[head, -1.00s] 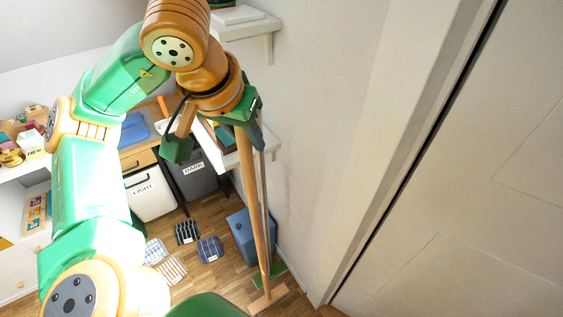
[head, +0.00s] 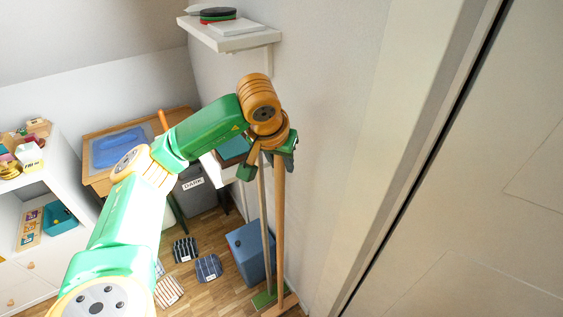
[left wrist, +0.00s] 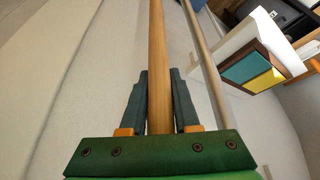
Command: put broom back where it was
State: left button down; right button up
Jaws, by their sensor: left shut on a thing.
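The broom has a long orange-brown wooden handle (head: 280,225) and a wooden head (head: 281,305) at floor level by the right wall. It stands nearly upright. My left gripper (head: 279,160) is shut on the upper part of the handle. In the left wrist view, the handle (left wrist: 157,50) runs between the two dark fingers (left wrist: 158,95). A thinner, paler pole (head: 265,220) with a green foot (head: 264,298) stands just left of the broom. Whether the broom head rests on the floor or touches the wall, I cannot tell. My right gripper is out of view.
A blue bin (head: 248,252) stands left of the poles. A wall shelf (head: 235,40) is above, and a lower shelf with books (head: 232,150) is behind my gripper. A grey hamper (head: 195,195) and several striped cloths (head: 208,268) are further left.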

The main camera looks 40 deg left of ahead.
pick_arm(q)
jog(key=shift+f, duration=0.2)
jog(key=c, duration=0.6)
grip_release()
jog(key=shift+c, duration=0.2)
jog(key=shift+r, duration=0.15)
jog(key=shift+s+d+r, duration=0.1)
jog(key=shift+r, duration=0.2)
jog(key=p+v, duration=0.2)
jog(key=v, duration=0.9)
jog(key=shift+s+r+p, duration=0.15)
jog(key=shift+r+p, duration=0.1)
jog(key=shift+p, duration=0.05)
